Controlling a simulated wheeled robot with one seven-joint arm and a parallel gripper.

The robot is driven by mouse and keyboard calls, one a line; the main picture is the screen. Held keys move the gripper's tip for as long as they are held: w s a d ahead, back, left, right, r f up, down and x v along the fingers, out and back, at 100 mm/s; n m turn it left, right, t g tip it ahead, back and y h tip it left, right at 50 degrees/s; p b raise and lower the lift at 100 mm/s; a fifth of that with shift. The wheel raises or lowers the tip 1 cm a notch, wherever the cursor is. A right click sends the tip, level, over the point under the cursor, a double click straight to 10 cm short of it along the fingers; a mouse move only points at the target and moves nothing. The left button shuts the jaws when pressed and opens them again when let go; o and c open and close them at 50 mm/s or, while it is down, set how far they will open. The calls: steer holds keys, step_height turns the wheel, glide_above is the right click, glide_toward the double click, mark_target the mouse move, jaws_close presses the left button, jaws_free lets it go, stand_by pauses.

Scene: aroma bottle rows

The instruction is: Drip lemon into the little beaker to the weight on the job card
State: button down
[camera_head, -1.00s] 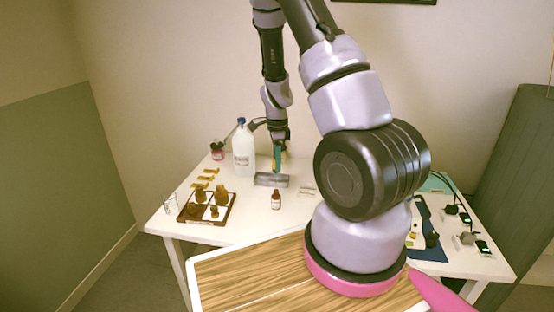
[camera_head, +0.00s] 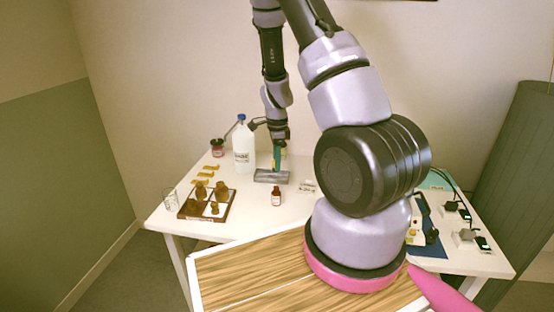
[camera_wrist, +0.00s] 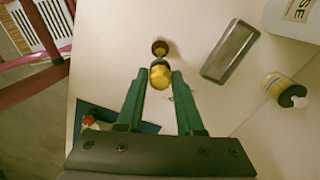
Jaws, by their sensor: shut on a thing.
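My gripper (camera_wrist: 157,82) is shut on a small yellowish, rounded thing (camera_wrist: 160,76), gripped between its green fingertips. I cannot tell whether this is a dropper or a bottle. In the head view my gripper (camera_head: 279,162) points down just above and behind a grey, oblong tray-like block (camera_head: 272,177). A brown bottle with a pale label (camera_head: 276,197) stands upright in front of it. In the wrist view the bottle (camera_wrist: 160,46) shows just beyond the held thing. A clear glass beaker (camera_head: 170,200) stands at the table's left edge. A small white card (camera_head: 308,187) has unreadable print.
A white jug with a blue cap (camera_head: 243,148) and a red-banded jar (camera_head: 217,149) stand at the back left. A dark rack (camera_head: 190,216) holds several brown pieces. Several yellow pieces (camera_head: 206,173) lie behind it. A blue mat (camera_head: 431,252) with equipment is at right, partly hidden by my arm.

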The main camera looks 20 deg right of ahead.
steer(key=shift+f, duration=3.5)
steer(key=c, duration=1.2)
jaws_free()
steer(key=shift+c, duration=0.2)
steer(key=shift+r, duration=4.35)
